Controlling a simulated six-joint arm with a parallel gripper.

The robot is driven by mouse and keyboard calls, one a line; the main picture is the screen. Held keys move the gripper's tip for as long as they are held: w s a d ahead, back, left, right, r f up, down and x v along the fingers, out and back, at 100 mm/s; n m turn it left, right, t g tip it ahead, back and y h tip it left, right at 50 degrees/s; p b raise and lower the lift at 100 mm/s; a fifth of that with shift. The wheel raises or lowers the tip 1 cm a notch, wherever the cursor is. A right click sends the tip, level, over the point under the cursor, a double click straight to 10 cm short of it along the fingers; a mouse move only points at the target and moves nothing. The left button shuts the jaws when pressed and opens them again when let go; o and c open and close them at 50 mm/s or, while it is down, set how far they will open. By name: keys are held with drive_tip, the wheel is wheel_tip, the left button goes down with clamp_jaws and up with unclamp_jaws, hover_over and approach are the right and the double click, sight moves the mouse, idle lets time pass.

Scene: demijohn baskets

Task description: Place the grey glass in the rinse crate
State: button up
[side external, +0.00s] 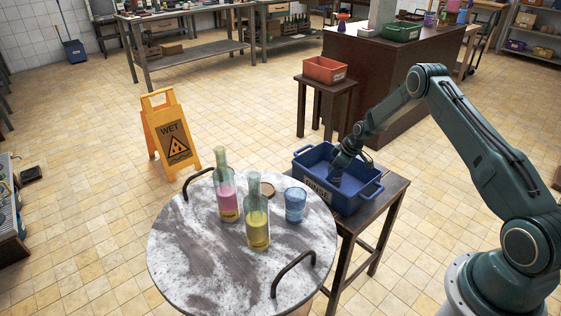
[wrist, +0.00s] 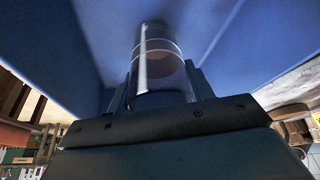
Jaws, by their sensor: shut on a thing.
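The rinse crate (side external: 312,188) is a blue open box with a RINSE label, standing on a small dark wooden table. My gripper (side external: 335,174) reaches down inside it. In the wrist view, the grey glass (wrist: 158,68) is a clear, greyish cylinder between the two fingers of my gripper (wrist: 158,88), which is shut on it. The blue inside of the crate (wrist: 235,45) surrounds the glass there. In the side view the glass is hidden by the crate wall and my gripper. I cannot tell whether its base touches the crate floor.
A round marbled table (side external: 190,270) with raised handles stands left of the crate. It bears a pink-filled bottle (side external: 226,203), a yellow-filled bottle (side external: 257,232) and a blue glass (side external: 295,204). An orange crate (side external: 325,70) sits on a stool behind. A yellow wet-floor sign (side external: 170,135) stands left.

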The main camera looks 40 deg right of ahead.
drive_tip(key=shift+f, duration=0.15)
drive_tip(key=o, duration=1)
drive_tip(key=shift+o, duration=0.2)
drive_tip(key=v, duration=1.2)
drive_tip(key=shift+r, duration=0.2)
